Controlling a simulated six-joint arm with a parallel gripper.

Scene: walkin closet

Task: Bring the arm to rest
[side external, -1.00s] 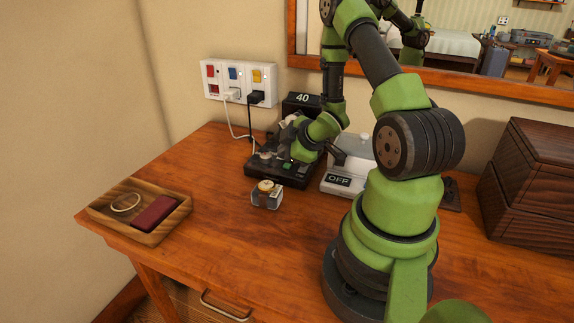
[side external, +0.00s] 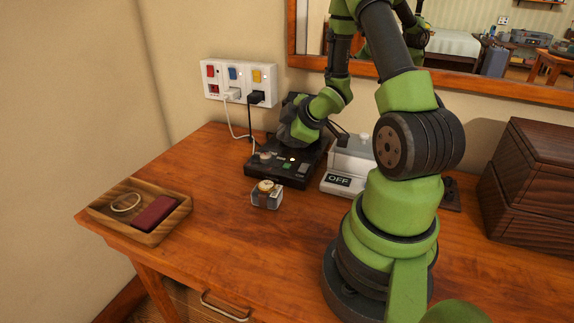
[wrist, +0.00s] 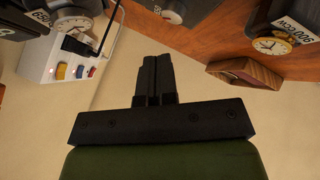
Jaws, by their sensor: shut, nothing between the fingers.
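My gripper (wrist: 154,68) is shut and empty in the wrist view, its two dark fingers side by side. In the side view my gripper (side external: 290,128) is a dark shape over the back of the black box (side external: 262,177); its fingertips are hard to make out there. The black box has a green button and a small lit spot on top. My arm is still bent over the table.
A wooden tray (side external: 178,226) holds a ring and a dark red piece at the left. A watch on a clear stand (side external: 266,200) sits before the black box. A white device marked OFF (side external: 340,181) stands right of it. Wall sockets (side external: 240,84) have cords plugged in. Dark wooden boxes (side external: 530,200) stand right.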

